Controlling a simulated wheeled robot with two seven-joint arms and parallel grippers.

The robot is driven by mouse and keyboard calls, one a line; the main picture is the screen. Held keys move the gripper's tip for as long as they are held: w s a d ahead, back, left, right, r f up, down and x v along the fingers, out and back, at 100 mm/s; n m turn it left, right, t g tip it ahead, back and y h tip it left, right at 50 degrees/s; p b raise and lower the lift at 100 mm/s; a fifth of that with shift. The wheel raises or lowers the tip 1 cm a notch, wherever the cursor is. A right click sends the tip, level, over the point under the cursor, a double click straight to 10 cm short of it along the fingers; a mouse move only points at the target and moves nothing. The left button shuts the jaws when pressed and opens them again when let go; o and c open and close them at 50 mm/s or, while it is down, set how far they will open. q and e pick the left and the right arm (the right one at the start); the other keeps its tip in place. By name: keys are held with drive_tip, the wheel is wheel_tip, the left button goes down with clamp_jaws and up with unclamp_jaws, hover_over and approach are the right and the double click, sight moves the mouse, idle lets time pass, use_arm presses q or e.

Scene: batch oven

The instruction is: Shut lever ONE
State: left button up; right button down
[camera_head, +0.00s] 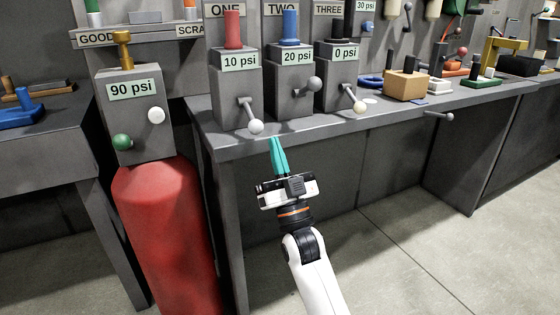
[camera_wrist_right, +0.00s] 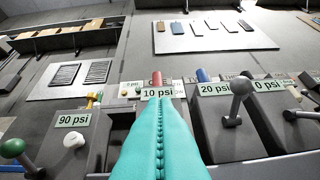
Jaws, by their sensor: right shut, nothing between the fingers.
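Box ONE (camera_head: 234,88) is a grey block with a red post on top and a "10 psi" label. Its lever ONE (camera_head: 247,112) slants down and to the right, ending in a white ball knob (camera_head: 255,127). My right gripper (camera_head: 274,139), with teal fingers, is shut and empty. In the head view its tips appear just below and right of that knob, by the bench's front edge, with a visible gap. In the right wrist view the fingers (camera_wrist_right: 158,104) cover most of box ONE below its label, and lever ONE is hidden. My left gripper is not in view.
Box TWO (camera_head: 290,96) reads 20 psi, its grey-knobbed lever (camera_head: 313,84) pointing right and slightly up. Box THREE (camera_head: 338,78) reads 0 psi, its lever (camera_head: 358,106) slanting down-right. A red tank (camera_head: 163,225) under a 90 psi box (camera_head: 133,123) stands left of the bench.

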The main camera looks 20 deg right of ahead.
drive_tip(key=shift+v, duration=1.15)
